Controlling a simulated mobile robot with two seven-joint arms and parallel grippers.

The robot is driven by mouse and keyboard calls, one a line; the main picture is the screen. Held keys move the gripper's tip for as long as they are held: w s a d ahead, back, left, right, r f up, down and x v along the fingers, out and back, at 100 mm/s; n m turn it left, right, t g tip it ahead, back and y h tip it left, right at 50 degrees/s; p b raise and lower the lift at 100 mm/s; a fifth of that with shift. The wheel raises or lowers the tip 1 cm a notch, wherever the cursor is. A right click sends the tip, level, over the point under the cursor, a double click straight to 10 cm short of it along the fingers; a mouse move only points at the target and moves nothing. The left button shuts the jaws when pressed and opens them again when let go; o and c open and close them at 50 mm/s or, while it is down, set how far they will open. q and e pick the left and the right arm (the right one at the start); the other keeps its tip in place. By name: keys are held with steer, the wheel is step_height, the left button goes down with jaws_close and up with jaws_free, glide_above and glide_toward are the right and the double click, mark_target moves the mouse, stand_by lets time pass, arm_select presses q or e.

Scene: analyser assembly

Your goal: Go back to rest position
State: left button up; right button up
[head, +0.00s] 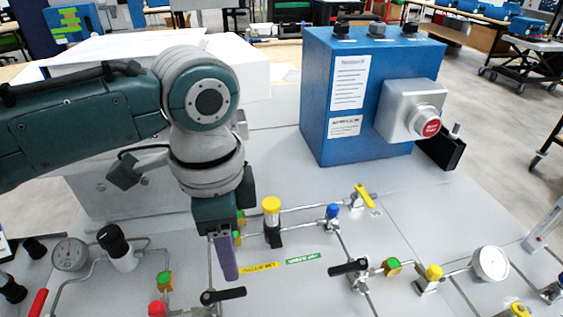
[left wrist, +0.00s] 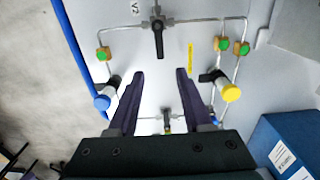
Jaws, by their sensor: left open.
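My left gripper (head: 226,258) comes in from the left in the head view and points down over the grey panel (head: 290,215), left of its middle. In the left wrist view its two dark purple fingers (left wrist: 158,88) are apart with nothing between them. A black-handled valve (left wrist: 158,35) lies ahead of the fingertips in that view. A yellow-capped knob (head: 271,208) stands close to the right of the gripper in the head view. I cannot tell whether the fingers touch the piping below. My right gripper is not in view.
A blue box (head: 318,125) with a red button (head: 431,128) stands at the back of the panel. Pipes, valves, a left gauge (head: 70,254) and a right gauge (head: 490,263) rise from the surface. Bare panel shows in front of the blue box.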

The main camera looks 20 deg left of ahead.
arm_select(q)
steer(key=shift+r, duration=0.15)
steer(key=s+d+n+t+h, duration=0.1)
steer(key=s+d+n+h, duration=0.1)
steer(key=s+d, duration=0.5)
steer(key=s+a+r+n+t+y, duration=0.25)
steer(key=s+a+r+n, duration=0.25)
steer(key=s+a+n, duration=0.4)
step_height(320, 180, up, 38)
steer(key=m+p, duration=0.1)
steer(key=p, duration=3.7)
steer(key=shift+w+a+f+h+p, duration=0.15)
steer(key=shift+a+h+p, duration=0.15)
steer(key=shift+a+h, duration=0.1)
